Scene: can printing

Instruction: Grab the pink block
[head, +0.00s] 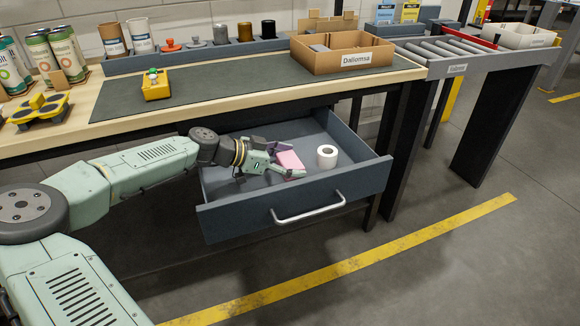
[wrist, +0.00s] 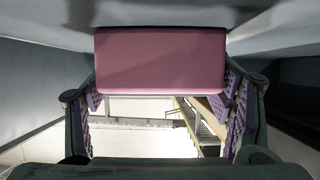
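The pink block (head: 289,159) is inside the open grey drawer (head: 300,205), toward its middle. My gripper (head: 286,162) reaches into the drawer from the left, with its fingers around the block. In the wrist view, the block (wrist: 160,60) fills the upper middle between the purple finger pads (wrist: 162,90). Its left and right edges meet the pads with no visible gap, so the gripper looks shut on it. The block is close to the grey drawer surface, but I cannot tell whether it is clear of it.
A white roll (head: 327,157) stands in the drawer just right of the block. The drawer's front with its handle (head: 308,208) and the worktop (head: 240,88) above bound the space. A cardboard box (head: 340,55) and a yellow object (head: 155,86) rest on the worktop.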

